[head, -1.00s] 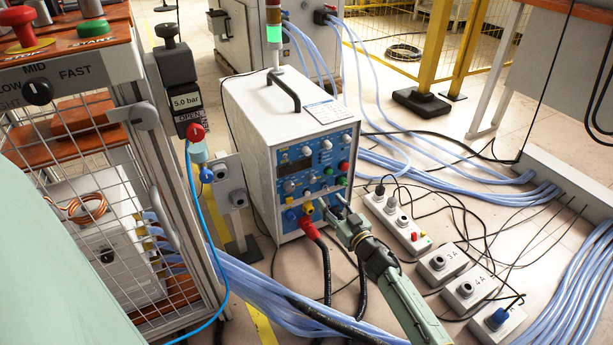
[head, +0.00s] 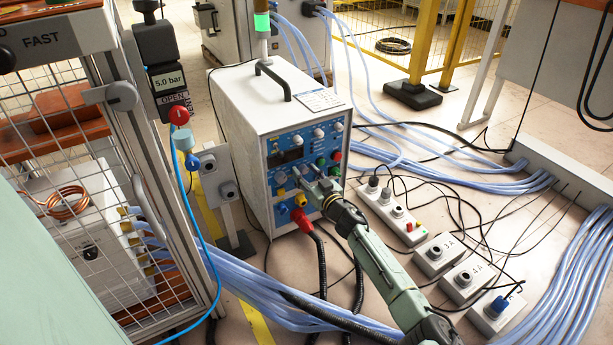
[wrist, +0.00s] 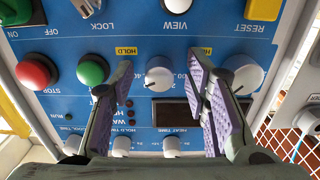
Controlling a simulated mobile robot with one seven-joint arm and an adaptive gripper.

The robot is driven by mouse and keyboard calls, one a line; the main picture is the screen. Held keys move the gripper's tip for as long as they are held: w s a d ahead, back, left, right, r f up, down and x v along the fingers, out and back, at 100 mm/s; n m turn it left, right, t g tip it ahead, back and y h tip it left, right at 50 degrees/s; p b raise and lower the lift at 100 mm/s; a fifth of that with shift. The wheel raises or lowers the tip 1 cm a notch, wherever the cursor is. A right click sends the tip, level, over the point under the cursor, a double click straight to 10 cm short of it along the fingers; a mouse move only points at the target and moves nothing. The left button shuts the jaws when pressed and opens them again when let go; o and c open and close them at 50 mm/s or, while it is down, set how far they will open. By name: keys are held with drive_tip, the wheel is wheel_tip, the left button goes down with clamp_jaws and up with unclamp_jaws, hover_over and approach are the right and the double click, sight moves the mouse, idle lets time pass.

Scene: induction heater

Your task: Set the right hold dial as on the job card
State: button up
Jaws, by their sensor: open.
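The white heater unit (head: 235,140) stands on the floor in the head view, with a blue control panel. In the wrist view, two light dials carry yellow HOLD labels. The one nearer the green button, the right hold dial (wrist: 160,76), is on the right of the pair as the head camera faces the panel. My open gripper (wrist: 161,85) has one finger to each side of it, with gaps showing. The left hold dial (wrist: 243,74) is beyond the other finger. My gripper (head: 312,184) hides part of the panel in the head view. A card (head: 318,98) lies on the unit; its print is unreadable.
Close by on the panel are the green button (wrist: 93,70), red STOP button (wrist: 33,72) and a dark display (wrist: 178,112). Red-ended cable (head: 301,220) plugs in below. Switch boxes (head: 434,254) and blue hoses (head: 265,290) lie around the unit.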

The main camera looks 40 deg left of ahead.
drive_tip(key=shift+a, duration=0.1)
drive_tip(key=shift+c, duration=0.3)
clamp_jaws()
